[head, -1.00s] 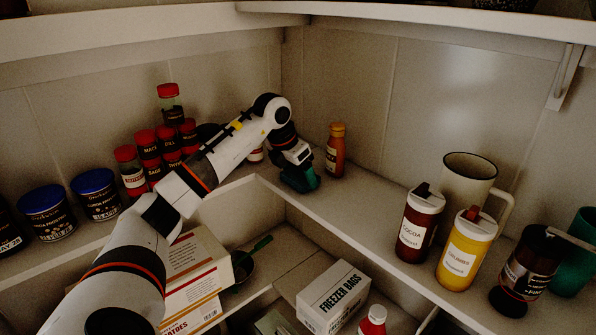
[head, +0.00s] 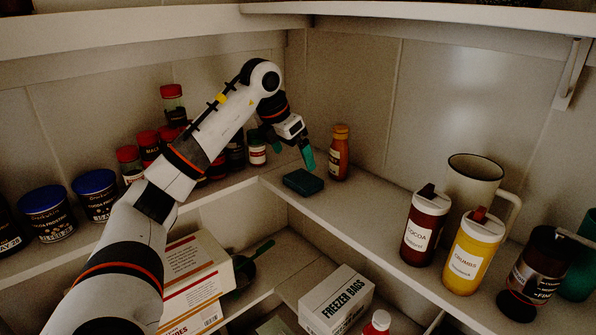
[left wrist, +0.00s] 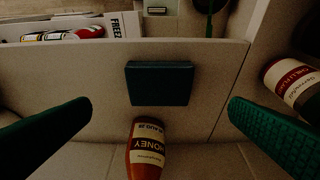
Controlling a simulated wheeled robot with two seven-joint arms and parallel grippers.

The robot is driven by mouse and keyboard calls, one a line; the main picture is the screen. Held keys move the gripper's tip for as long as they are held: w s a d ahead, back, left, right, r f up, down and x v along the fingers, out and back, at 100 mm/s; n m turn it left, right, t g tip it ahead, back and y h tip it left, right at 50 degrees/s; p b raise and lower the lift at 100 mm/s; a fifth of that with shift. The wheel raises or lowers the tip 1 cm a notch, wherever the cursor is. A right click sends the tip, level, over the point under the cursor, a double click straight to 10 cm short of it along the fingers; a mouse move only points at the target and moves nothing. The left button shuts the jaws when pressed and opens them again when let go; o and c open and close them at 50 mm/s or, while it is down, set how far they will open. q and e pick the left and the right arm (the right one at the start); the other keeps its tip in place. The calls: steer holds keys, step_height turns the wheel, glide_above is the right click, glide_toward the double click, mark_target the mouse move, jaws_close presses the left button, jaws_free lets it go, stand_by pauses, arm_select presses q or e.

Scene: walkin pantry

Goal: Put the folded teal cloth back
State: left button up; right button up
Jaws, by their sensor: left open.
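The folded teal cloth (head: 303,182) lies flat on the upper shelf near the inner corner, as a small dark block. It also shows in the left wrist view (left wrist: 160,83), near the shelf's front edge. My left gripper (head: 287,150) is open and empty above the cloth, apart from it. In the left wrist view its two teal fingers (left wrist: 160,105) stand wide apart, one on each side of the cloth. My right gripper is in no view.
A honey bottle (head: 339,153) stands close behind the cloth, and it also shows in the left wrist view (left wrist: 147,148). Spice jars (head: 257,150) stand to the left. A cocoa bottle (head: 422,226) and a large mug (head: 470,185) stand right. The shelf between the cloth and cocoa is clear.

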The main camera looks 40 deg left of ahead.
arm_select(q)
steer(key=v, duration=0.4)
steer(key=shift+r, duration=0.1)
stand_by(0.5)
